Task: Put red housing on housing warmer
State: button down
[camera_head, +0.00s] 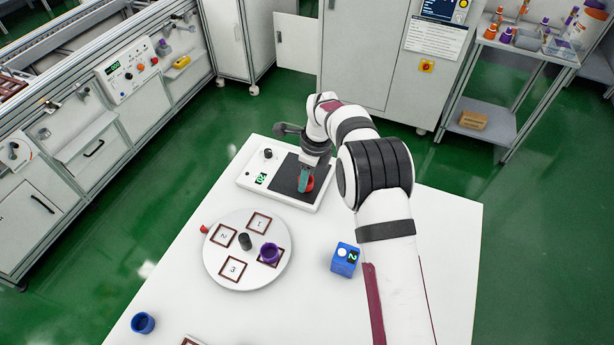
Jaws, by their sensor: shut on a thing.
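The red housing (310,184) is a small round cup held by my gripper (305,181), which is shut on it. The gripper partly hides the housing. Both are over the dark plate of the housing warmer (251,182), a white box with a black knob and a green display, at the back of the white table. I cannot tell whether the housing touches the plate.
A white turntable (224,276) with numbered squares carries a purple housing (270,253). A blue housing (143,323) sits at front left. The table between is clear.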

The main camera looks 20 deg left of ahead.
jog(key=shift+f, duration=0.2)
jog(key=shift+f, duration=0.1)
jog(key=shift+c, duration=1.8)
grip_release()
